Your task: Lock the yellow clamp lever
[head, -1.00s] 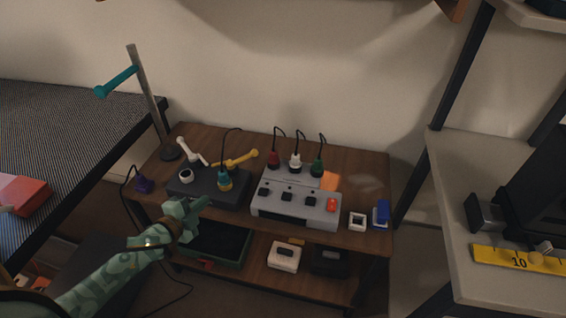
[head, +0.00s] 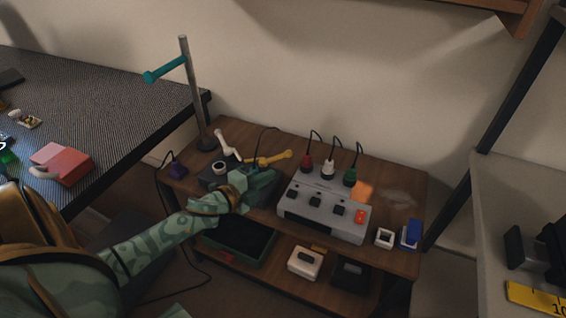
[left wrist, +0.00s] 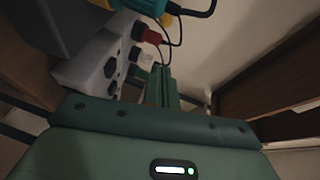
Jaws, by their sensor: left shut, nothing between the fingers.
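The yellow clamp lever (head: 270,159) lies low and slanted at the back of a dark box (head: 212,176) on the wooden shelf top. A white lever (head: 228,145) stands tilted to its left. My left gripper (head: 268,182) is in front of the yellow lever, over the right part of the box, and hides much of it. Its fingers are shut and empty; they show in the left wrist view (left wrist: 164,88). I cannot tell whether they touch the box. A teal and yellow plug (left wrist: 150,8) is close by in that view. My right gripper is not in view.
A grey control box (head: 325,208) with red, white and green plugs stands just right of my left gripper. A pole stand (head: 192,95) with a teal arm rises behind left. White and blue blocks sit at the right end.

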